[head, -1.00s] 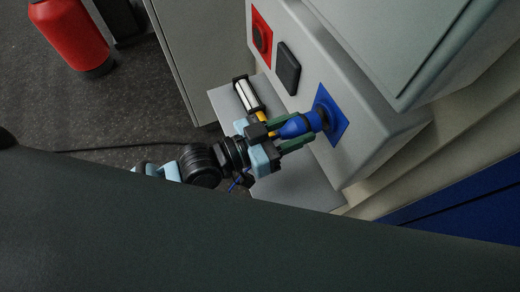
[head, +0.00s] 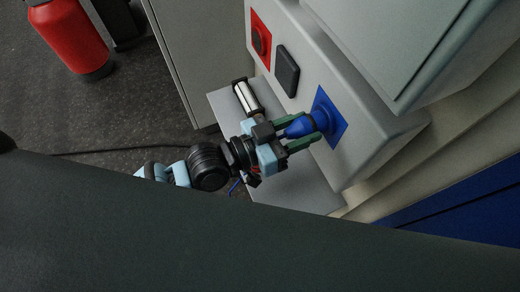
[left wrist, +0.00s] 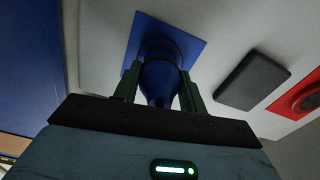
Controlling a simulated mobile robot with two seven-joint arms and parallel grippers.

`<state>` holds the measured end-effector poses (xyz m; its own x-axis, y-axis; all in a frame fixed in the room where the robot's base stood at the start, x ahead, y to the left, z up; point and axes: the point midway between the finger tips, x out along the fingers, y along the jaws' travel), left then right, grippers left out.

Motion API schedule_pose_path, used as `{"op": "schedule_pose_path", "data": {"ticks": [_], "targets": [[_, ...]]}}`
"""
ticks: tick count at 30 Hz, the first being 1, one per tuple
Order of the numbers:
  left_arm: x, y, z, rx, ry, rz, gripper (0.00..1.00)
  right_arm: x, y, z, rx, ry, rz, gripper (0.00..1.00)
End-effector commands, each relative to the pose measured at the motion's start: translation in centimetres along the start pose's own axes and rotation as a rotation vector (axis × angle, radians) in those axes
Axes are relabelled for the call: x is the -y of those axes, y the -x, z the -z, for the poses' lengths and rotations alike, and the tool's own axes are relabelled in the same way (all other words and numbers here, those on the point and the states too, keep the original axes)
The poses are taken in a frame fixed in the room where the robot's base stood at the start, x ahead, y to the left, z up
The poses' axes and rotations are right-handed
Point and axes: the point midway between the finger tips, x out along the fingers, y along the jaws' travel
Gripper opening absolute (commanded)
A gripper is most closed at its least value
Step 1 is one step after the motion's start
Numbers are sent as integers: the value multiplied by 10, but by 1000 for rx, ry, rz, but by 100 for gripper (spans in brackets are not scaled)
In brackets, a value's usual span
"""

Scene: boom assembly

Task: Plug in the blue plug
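The blue plug (head: 302,127) is at the blue square socket plate (head: 334,128) on the grey panel, its front end in or against the socket's round collar. I cannot tell how deep it sits. My left gripper (head: 298,132) has its green fingers on either side of the plug and appears shut on it. In the left wrist view the plug (left wrist: 160,78) lies between both fingers, in line with the blue plate (left wrist: 193,48). My right gripper is not in view.
A black rectangular cover (head: 287,71) and a red plate with a round part (head: 261,42) are on the same panel. A white and black cylinder (head: 246,96) is beside my gripper. A red cylinder (head: 70,40) stands on the floor. A grey cabinet overhangs at upper right.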

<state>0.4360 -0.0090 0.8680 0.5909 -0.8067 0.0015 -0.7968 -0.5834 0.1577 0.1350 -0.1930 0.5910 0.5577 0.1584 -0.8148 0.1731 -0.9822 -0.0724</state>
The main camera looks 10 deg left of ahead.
Motion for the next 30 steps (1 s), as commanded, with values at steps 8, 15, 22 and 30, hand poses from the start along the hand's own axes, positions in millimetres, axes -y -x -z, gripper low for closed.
{"op": "schedule_pose_path", "data": {"ticks": [8,15,22,30], "targets": [[0,0,1,-1,-1,0,66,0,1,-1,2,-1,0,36],[0,0,0,1,0,0,66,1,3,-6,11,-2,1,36],[1,26,-2,2,0,0,66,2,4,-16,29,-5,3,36],[2,66,-1,-2,1,0,66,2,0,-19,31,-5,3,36]]}}
